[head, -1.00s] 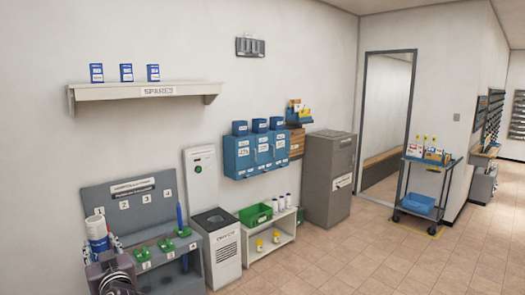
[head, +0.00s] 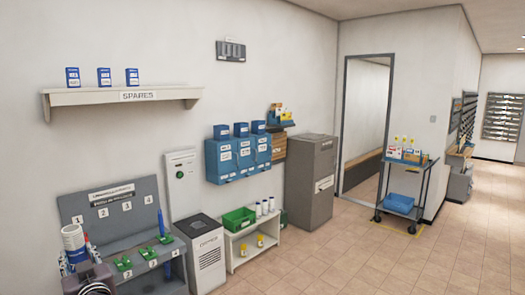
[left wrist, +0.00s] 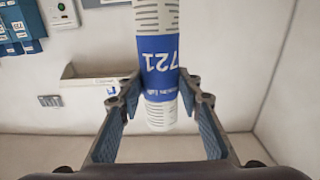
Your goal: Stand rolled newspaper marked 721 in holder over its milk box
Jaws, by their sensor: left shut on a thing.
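My left gripper (head: 88,275) shows at the lower left of the head view, shut on a rolled newspaper (head: 73,238). In the left wrist view the newspaper (left wrist: 160,110) is a white roll with a blue band reading 721, upside down in the picture, between the two fingers (left wrist: 163,92). Blue milk boxes (head: 237,160) hang on the wall in the middle of the head view, with smaller blue holders (head: 240,130) above them. Their labels are too small to read. The newspaper is well apart from them. My right gripper is not in view.
A SPARES shelf (head: 125,97) carries blue cartons. Below stand a numbered rack (head: 110,225), a white bin (head: 207,255), a low shelf (head: 255,238) with a green crate (head: 238,219), and a grey cabinet (head: 312,180). A cart (head: 403,190) stands right. The floor (head: 360,265) is clear.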

